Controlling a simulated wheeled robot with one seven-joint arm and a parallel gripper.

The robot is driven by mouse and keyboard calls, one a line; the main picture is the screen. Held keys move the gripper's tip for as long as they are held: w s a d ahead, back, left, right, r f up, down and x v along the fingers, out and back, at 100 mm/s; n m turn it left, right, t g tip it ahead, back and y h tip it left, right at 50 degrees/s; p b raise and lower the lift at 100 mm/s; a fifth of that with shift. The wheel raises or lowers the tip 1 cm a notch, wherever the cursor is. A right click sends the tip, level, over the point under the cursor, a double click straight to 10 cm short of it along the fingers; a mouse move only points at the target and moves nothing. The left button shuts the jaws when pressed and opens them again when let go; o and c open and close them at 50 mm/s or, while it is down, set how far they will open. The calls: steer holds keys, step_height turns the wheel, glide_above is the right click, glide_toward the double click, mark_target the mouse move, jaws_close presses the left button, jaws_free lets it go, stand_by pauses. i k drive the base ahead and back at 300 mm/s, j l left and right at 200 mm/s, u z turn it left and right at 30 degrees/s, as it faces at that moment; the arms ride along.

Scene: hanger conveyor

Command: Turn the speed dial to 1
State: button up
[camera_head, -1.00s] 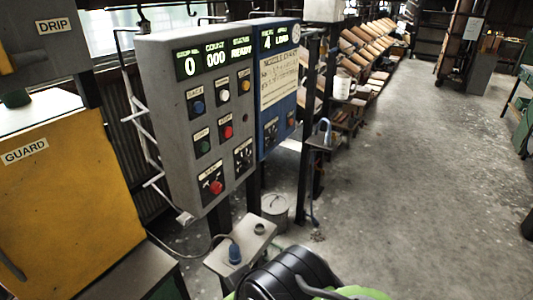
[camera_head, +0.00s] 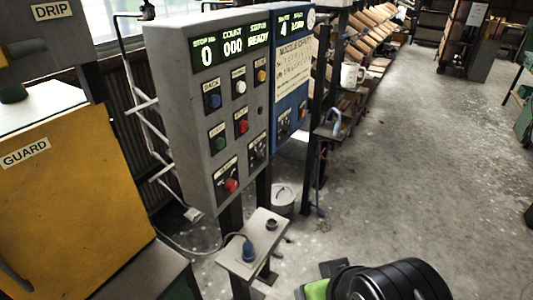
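The grey control panel (camera_head: 180,110) stands left of centre. Its display reads 0, 000, READY. It carries blue, white, yellow, green and red buttons, a black dial (camera_head: 258,149) at lower right and a large red knob (camera_head: 230,185) at the bottom. The blue panel (camera_head: 291,92) behind it shows a 4 and has another dark dial (camera_head: 284,126) low on its face. The labels and dial pointers are too small to read, so I cannot tell which dial is speed or its setting. My gripper is out of view; only black and green parts of my arm show at bottom right.
A yellow guard box (camera_head: 75,205) stands at the left. A small grey stand (camera_head: 240,262) with a blue plug is below the panel, with a bucket (camera_head: 283,199) behind it. A shelf with a white mug (camera_head: 349,75) is beyond.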

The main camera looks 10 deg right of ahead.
mark_target(261, 155)
steer(key=i+j+u, duration=0.1)
steer(key=i+u, duration=0.5)
steer(key=u, duration=0.25)
